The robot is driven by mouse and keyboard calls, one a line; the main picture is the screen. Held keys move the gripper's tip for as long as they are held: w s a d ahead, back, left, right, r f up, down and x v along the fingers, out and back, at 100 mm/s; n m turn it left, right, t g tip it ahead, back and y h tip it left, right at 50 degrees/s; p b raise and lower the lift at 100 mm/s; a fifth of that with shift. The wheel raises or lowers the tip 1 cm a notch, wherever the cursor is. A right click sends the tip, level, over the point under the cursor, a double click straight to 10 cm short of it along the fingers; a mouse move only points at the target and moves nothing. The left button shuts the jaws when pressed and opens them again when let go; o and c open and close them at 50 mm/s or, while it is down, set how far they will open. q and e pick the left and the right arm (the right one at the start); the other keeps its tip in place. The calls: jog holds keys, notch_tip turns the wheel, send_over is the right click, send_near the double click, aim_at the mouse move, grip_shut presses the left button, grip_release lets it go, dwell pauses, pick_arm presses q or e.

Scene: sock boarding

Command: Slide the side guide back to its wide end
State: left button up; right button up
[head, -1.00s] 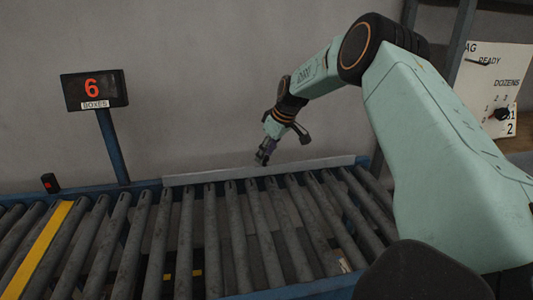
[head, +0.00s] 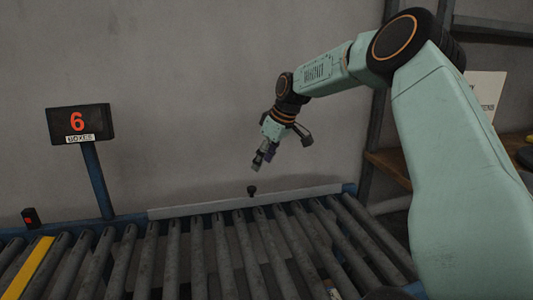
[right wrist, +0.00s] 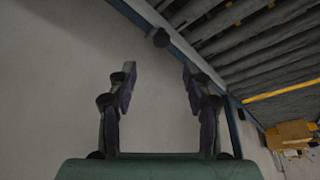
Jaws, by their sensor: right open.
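The side guide (head: 195,208) is a long, pale grey bar along the back edge of the roller conveyor. A small dark knob (head: 252,190) stands on its upper edge near the middle. My right gripper (head: 260,161) hangs just above the knob, open and empty, apart from it. In the right wrist view my right gripper (right wrist: 158,78) has its two fingers spread, and the knob (right wrist: 161,38) shows beyond the gap between them. The guide (right wrist: 198,62) runs diagonally past the fingertips there. My left gripper is not in view.
The conveyor's grey rollers (head: 196,255) are bare, with a yellow strip (head: 28,268) at the left. A shelf (head: 392,168) stands at the right. A plain wall lies behind the guide.

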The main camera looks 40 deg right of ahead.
jog(key=shift+v, duration=1.15)
